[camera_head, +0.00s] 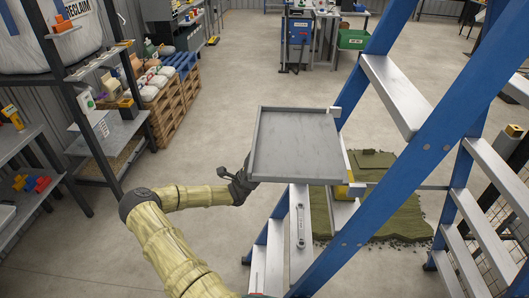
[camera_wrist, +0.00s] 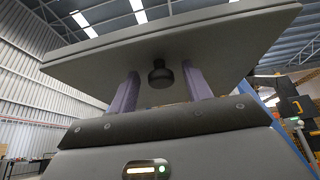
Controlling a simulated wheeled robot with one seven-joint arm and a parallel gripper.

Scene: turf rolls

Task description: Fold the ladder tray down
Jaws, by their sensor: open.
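The grey ladder tray (camera_head: 298,146), a shallow rimmed plate, sticks out from the blue ladder (camera_head: 400,140) and looks empty and roughly level. In the wrist view the tray's underside (camera_wrist: 225,45) fills the top. A dark round knob (camera_wrist: 160,74) hangs below it. My gripper (camera_head: 243,180) is at the tray's lower left edge, partly hidden by it. Its fingers (camera_wrist: 159,88) are open, one on each side of the knob, reaching up toward the underside. I cannot tell whether they touch it.
A wrench (camera_head: 300,226) lies on a ladder step below the tray. Green turf (camera_head: 395,215) lies on the floor behind the ladder. A dark shelf rack (camera_head: 108,130) and pallets with bags (camera_head: 175,100) stand at the left. The floor between them and the ladder is clear.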

